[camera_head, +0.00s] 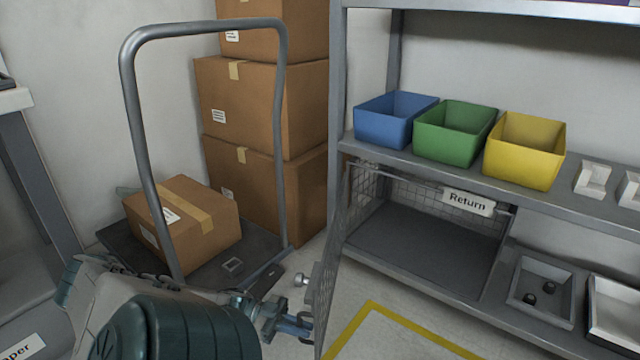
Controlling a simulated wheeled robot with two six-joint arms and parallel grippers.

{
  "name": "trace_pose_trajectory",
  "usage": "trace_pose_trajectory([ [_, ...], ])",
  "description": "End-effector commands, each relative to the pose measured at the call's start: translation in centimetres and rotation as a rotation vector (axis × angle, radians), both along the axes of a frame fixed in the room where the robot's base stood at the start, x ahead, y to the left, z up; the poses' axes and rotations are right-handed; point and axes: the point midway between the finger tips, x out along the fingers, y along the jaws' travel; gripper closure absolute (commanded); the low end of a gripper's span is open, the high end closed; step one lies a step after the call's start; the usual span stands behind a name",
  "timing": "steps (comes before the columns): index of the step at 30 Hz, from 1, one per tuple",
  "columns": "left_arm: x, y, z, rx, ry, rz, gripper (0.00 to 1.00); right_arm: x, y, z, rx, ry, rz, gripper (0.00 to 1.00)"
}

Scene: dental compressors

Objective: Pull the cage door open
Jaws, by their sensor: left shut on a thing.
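The mesh cage door (336,262) stands swung out from the lower shelf bay, seen nearly edge-on, toward me. A small round knob (299,280) on a plate sticks out from its left face. The cage bay (425,245) behind it has a dark, empty floor, mesh walls and a "Return" label (468,202). My left gripper (306,325) is at the door's near edge, below the knob, and is shut on the door's handle. The exact grip is small and partly hidden. My right gripper is not in view.
A hand cart (128,75) with a cardboard box (195,225) stands at left, close to my left arm. Stacked boxes (265,95) stand behind it. Blue, green and yellow bins (525,165) sit on the shelf. Floor with yellow tape (405,327) lies clear before the cage.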

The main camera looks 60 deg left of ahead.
Motion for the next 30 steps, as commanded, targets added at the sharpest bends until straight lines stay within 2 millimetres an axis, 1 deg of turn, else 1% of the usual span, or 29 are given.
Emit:
trace_pose_trajectory([
  [1, -0.7, 0.6, 0.0, 0.002, 0.004, -0.001, 1.00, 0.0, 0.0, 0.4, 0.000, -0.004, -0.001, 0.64],
  [3, -1.3, 1.4, 0.0, 0.002, 0.004, 0.000, 1.00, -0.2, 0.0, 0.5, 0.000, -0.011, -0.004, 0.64],
  [9, -2.1, 2.6, -0.1, 0.000, 0.002, 0.001, 1.00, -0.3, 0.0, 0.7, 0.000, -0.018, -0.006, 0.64],
  [22, -2.3, 2.8, -0.1, -0.001, 0.001, 0.001, 1.00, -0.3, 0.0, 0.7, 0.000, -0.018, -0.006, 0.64],
  [23, -2.3, 2.8, -0.1, -0.001, 0.001, 0.001, 0.85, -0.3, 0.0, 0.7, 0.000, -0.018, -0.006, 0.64],
  [24, -2.3, 2.8, -0.1, -0.001, 0.001, 0.001, 0.78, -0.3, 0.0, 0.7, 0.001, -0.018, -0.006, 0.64],
  [25, -2.3, 2.8, -0.1, -0.001, 0.001, 0.001, 0.74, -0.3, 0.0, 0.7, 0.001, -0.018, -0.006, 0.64],
  [30, -2.2, 2.9, -0.1, 0.000, 0.000, 0.002, 0.74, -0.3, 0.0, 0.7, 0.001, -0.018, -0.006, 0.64],
])
